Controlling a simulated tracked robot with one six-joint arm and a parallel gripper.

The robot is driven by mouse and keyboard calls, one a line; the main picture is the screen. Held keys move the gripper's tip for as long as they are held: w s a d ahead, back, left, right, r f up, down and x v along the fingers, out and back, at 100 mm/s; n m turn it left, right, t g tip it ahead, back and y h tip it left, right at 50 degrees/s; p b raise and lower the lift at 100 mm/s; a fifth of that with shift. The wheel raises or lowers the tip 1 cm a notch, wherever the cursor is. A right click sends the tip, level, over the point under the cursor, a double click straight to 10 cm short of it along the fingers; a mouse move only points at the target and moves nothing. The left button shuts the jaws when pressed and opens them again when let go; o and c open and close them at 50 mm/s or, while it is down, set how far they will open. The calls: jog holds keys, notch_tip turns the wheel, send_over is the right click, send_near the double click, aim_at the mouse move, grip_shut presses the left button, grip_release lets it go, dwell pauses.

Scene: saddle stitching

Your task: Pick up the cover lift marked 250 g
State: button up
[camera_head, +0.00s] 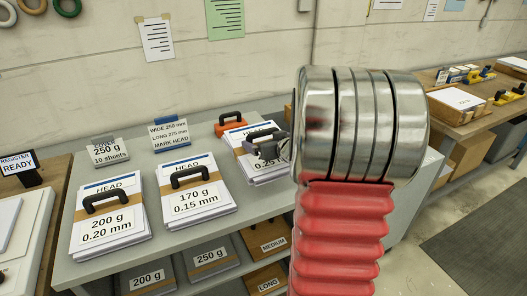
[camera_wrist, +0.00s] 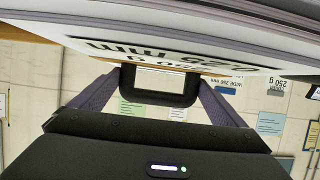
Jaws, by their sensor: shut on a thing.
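The cover lift (camera_head: 262,168) is a stack of white sheets with a tan band, at the right of the grey rack top. Its label reads 0.25 in the head view; my arm hides the rest. In the wrist view its sheets (camera_wrist: 200,18) fill the top, with the upside-down print 0.25 mm. My gripper (camera_head: 268,148) is shut on its black handle (camera_wrist: 160,99), which sits between the two fingers in the wrist view. I cannot tell whether the lift touches the rack.
Lifts marked 200 g (camera_head: 110,222) and 170 g (camera_head: 197,197) stand to the left on the rack top (camera_head: 160,232). An orange piece with a black handle (camera_head: 231,120) stands behind. Small signs (camera_head: 170,135) line the back edge. A workbench (camera_head: 475,122) is at right.

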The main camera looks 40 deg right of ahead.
aim_at(264, 132)
jog(key=shift+r, duration=1.5)
jog(key=shift+s, duration=0.1)
